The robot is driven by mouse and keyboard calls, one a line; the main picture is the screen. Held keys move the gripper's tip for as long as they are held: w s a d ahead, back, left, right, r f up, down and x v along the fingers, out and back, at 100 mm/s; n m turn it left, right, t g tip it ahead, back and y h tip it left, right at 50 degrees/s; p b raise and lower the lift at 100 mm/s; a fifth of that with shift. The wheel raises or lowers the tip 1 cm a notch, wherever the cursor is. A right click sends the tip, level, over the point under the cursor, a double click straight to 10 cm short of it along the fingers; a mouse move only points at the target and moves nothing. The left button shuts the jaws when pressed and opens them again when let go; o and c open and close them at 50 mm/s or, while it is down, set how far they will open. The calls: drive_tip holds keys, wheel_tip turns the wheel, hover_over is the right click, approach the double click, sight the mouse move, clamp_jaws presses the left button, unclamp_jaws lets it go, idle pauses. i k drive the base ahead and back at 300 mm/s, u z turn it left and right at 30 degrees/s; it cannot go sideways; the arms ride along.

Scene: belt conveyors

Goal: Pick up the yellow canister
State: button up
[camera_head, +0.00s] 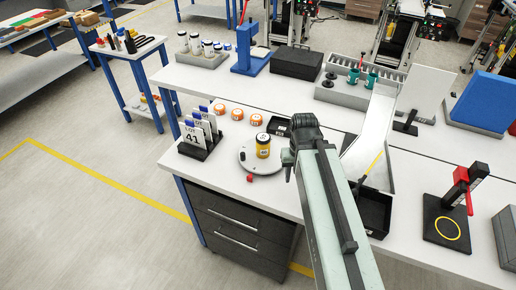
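The yellow canister (263,151) stands upright on a round pale plate (247,163) on the white workbench. My gripper (288,170) is just right of the canister, at the end of my pale green arm, which reaches up from the bottom of the picture. A gap shows between them in the picture. The fingers are small and dark, mostly hidden by my wrist, so I cannot tell whether they are open or shut.
A small red cube (250,178) lies at the plate's front edge. A black rack with "LOT 41" cards (196,143) stands left. Several orange round pieces (237,115) lie behind. A black tray (278,126) is behind the canister. A black bin (374,213) sits right of my arm.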

sight(263, 140)
drive_tip(key=u, duration=2.85)
drive_tip(key=i, duration=2.2)
drive_tip(key=z, duration=3.15)
